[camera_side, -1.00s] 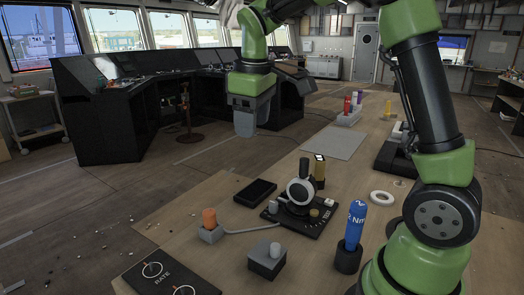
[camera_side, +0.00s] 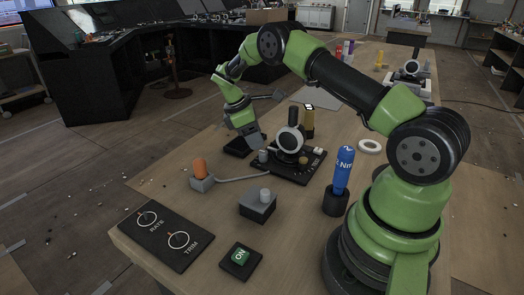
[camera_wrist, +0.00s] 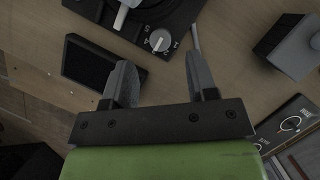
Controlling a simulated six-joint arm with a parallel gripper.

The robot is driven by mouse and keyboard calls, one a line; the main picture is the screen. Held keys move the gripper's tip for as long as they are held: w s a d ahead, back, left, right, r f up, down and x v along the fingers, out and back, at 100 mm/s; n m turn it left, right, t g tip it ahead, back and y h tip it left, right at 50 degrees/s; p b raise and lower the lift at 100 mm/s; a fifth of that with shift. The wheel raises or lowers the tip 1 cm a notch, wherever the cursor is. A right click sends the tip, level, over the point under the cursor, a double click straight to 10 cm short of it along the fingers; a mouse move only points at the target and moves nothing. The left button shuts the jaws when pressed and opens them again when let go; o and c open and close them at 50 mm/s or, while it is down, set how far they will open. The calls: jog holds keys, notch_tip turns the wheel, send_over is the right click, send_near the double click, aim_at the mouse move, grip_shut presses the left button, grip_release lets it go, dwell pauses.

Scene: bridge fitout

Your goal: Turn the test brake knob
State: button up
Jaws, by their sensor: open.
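A black control panel (camera_side: 300,172) lies on the wooden table. My gripper (camera_side: 255,142) is low beside the panel's left end, close to the knob. In the wrist view my gripper (camera_wrist: 163,85) is open and empty, with the knob beyond the fingertips and apart from them.
A black flat slab (camera_side: 240,147) lies beside my gripper.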

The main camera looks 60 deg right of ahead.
aim_at(263, 151)
jog(key=x, duration=0.5)
jog(key=shift+s+f, duration=0.1)
jog(key=shift+f, duration=0.15)
jog(key=c, duration=0.9)
